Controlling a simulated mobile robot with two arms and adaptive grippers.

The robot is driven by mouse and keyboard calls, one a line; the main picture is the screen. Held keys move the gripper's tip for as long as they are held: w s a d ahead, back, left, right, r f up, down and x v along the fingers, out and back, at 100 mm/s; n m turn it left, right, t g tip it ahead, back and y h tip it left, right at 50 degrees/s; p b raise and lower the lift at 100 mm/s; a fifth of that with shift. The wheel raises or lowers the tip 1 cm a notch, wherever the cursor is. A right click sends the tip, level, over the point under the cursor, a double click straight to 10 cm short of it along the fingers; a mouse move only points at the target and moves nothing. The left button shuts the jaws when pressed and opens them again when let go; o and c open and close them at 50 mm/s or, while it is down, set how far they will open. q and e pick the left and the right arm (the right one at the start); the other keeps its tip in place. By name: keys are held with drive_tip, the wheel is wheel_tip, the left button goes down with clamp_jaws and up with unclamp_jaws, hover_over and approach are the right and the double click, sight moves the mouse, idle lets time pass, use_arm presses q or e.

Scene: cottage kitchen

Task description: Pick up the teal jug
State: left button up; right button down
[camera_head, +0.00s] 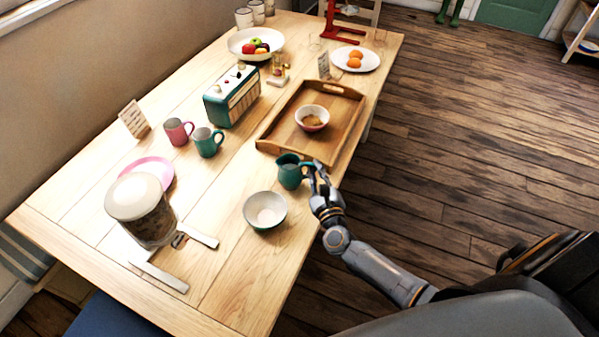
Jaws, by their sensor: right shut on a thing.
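I cannot tell whether the jug's base touches the table. My left gripper is not in view.
A wooden tray (349,95) holding a bowl (312,117) lies just behind the jug. A teal-and-white bowl (265,211) stands in front of it. A teal mug (208,142), pink mug (178,131) and radio (231,95) are to the left. Floor is clear right of the table.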

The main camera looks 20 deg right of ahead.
drive_tip(key=shift+r, duration=0.1)
drive_tip(key=s+a+r+p, duration=0.2)
drive_tip(key=s+r, duration=1.1)
drive_tip(key=shift+s+p, duration=0.35)
idle(0.7)
idle(0.8)
